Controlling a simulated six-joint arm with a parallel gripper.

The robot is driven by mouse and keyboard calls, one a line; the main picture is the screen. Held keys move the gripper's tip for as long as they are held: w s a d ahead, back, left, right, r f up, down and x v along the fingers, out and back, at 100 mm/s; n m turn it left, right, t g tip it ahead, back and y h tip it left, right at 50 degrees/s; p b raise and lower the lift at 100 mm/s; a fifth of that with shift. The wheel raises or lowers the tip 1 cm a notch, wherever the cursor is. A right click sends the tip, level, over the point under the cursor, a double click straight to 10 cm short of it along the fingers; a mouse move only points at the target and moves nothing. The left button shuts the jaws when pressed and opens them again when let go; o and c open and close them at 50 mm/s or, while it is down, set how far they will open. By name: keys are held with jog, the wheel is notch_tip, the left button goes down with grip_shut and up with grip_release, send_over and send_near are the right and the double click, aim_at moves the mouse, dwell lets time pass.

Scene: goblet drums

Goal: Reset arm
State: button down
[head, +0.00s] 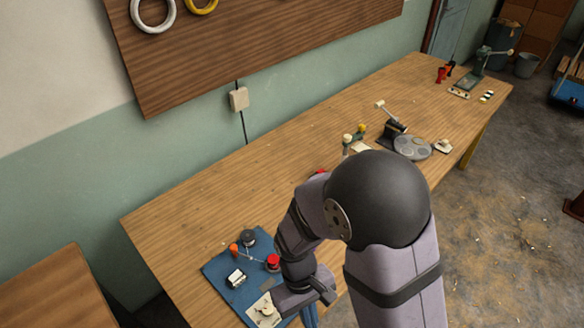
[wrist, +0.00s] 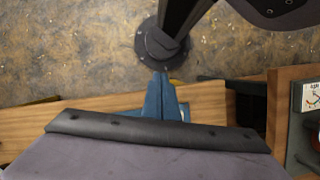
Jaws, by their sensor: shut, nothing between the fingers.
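My arm bends over the near end of the long wooden bench (head: 190,212) in the head view. My gripper (wrist: 162,82) shows in the wrist view as two blue tapered fingers, closed together and empty. Only a little of it shows in the head view, at the bottom edge beside the blue mat. No goblet drum can be made out in either view.
Grey discs (head: 412,147) lie mid-bench. A green press (head: 480,68) stands at the far end.

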jog(key=w+d+r+m+t+y, duration=0.1)
jog(key=w+d+r+m+t, duration=0.2)
jog(key=d+r+m, duration=0.3)
jog(key=d+r, duration=0.3)
jog(key=d, duration=0.1)
jog(key=shift+d+y, duration=0.3)
jog(key=shift+y, duration=0.1)
dwell(0.4)
